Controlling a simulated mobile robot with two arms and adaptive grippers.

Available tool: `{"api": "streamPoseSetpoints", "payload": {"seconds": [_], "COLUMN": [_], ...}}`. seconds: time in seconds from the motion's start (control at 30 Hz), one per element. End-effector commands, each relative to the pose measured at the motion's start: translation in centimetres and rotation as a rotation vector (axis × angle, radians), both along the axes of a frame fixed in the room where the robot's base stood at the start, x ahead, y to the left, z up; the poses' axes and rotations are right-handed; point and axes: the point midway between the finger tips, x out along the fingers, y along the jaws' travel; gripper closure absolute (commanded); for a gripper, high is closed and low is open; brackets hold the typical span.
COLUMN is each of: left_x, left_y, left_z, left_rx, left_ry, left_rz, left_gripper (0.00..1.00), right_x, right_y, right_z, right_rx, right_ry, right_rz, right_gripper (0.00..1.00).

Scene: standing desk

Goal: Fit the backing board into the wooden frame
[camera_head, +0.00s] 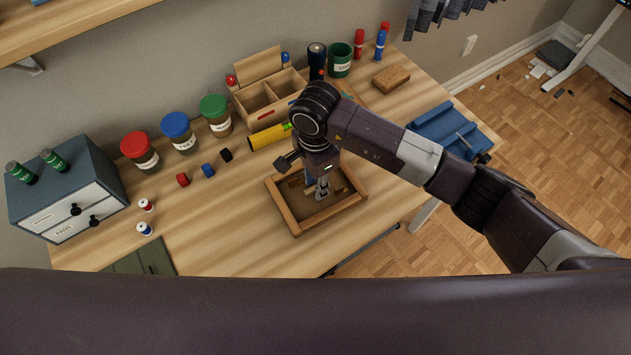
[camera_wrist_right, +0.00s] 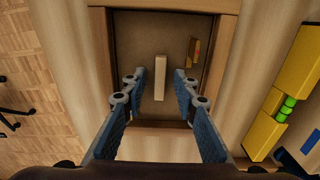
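The wooden frame (camera_head: 317,221) lies flat on the desk, and its rim (camera_wrist_right: 221,60) surrounds the middle of the right wrist view. A flat brown backing board (camera_wrist_right: 135,40) shows inside the frame, with a pale upright strip (camera_wrist_right: 160,77) at its middle. I cannot tell whether the board sits fully flush. My right gripper (camera_head: 322,192) is over the frame, pointing down. In the wrist view its fingers (camera_wrist_right: 162,86) are apart, one on each side of the strip, with gaps between. My left gripper is out of view.
A yellow-and-green tool (camera_head: 270,137) lies just behind the frame; it also shows in the wrist view (camera_wrist_right: 287,97). A wooden organiser (camera_head: 268,98), lidded jars (camera_head: 179,132) and a small drawer cabinet (camera_head: 70,190) stand behind and left.

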Motion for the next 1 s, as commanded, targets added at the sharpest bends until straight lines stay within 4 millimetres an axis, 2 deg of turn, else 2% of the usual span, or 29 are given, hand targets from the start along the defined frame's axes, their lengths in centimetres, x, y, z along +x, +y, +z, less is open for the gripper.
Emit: {"api": "streamPoseSetpoints", "payload": {"seconds": [0.23,0.27,0.7,0.83,1.0], "left_x": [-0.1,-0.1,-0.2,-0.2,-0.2], "left_y": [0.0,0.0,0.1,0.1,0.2], "left_z": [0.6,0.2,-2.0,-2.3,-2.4], "left_rx": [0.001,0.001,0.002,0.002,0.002], "left_ry": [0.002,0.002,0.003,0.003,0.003], "left_rz": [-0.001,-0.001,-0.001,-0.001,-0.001], "left_gripper": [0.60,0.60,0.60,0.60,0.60], "right_x": [0.0,0.1,0.1,0.1,0.0], "right_y": [0.0,0.0,0.0,0.0,0.0], "right_z": [0.6,0.8,9.6,11.3,12.3], "right_rx": [0.000,0.001,0.000,-0.001,0.000], "right_ry": [0.001,-0.003,-0.004,-0.003,0.000], "right_rz": [-0.001,0.000,0.001,0.000,-0.001], "right_gripper": [0.73,0.73,0.73,0.73,0.73]}}
